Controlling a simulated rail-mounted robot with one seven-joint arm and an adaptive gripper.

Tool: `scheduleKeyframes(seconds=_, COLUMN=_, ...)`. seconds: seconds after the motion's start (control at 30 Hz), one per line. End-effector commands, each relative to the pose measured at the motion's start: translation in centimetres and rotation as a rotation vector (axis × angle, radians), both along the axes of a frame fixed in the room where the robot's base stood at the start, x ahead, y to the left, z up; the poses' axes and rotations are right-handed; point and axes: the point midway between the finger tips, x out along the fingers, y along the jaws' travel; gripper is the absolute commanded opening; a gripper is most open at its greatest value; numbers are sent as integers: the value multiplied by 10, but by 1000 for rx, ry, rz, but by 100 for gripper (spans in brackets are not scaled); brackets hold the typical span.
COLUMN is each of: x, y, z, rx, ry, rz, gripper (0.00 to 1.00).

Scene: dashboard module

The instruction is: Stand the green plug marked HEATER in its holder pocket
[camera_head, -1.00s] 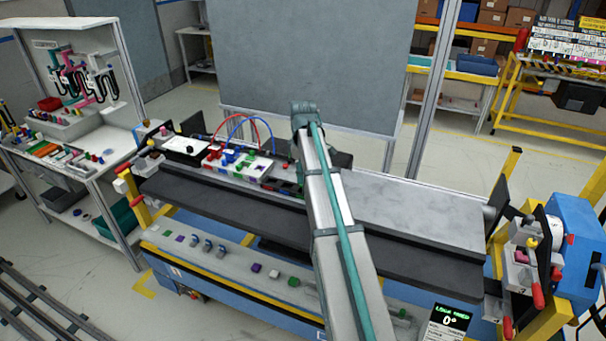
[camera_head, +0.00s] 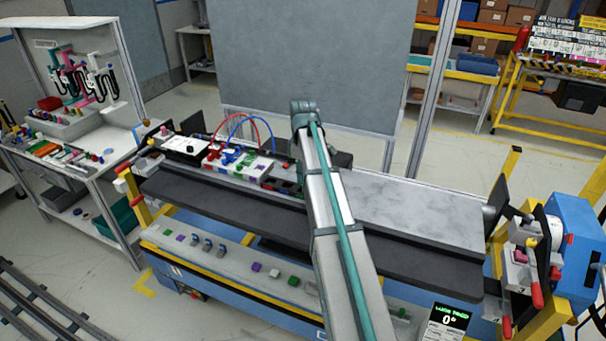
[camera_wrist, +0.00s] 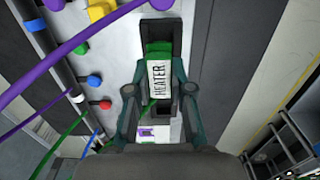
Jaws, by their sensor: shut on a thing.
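The green plug marked HEATER (camera_wrist: 159,76) is in the middle of the wrist view, its white label facing the camera. My gripper (camera_wrist: 160,91) is shut on it, with one finger on each side. A black holder with a pocket (camera_wrist: 160,30) lies just beyond and around the plug in that view. I cannot tell whether the plug's lower end is inside the pocket, since the plug and fingers cover it. In the head view my arm hides the gripper and plug; dark holder blocks (camera_head: 283,186) show beside the arm.
Purple and green cables cross the left of the wrist view, near a blue knob (camera_wrist: 94,80) and a red knob (camera_wrist: 105,104). In the head view, a white panel (camera_head: 240,166) with red and blue cables stands left of my arm. The grey bench top (camera_head: 410,215) at right is clear.

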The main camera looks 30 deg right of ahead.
Motion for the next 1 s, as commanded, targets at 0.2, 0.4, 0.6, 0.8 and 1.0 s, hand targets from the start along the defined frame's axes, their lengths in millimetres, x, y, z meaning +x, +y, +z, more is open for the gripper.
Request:
scheduleKeyframes(seconds=0.2, x=0, y=0, z=1, rx=0, ry=0, rz=0, gripper=0)
scheduleKeyframes(seconds=0.4, x=0, y=0, z=0, rx=0, ry=0, rz=0, gripper=0)
scheduleKeyframes(seconds=0.6, x=0, y=0, z=-1, rx=0, ry=0, rz=0, gripper=0)
scheduleKeyframes(seconds=0.8, x=0, y=0, z=-5, rx=0, ry=0, rz=0, gripper=0)
scheduleKeyframes(seconds=1.0, x=0, y=0, z=-9, rx=0, ry=0, rz=0, gripper=0)
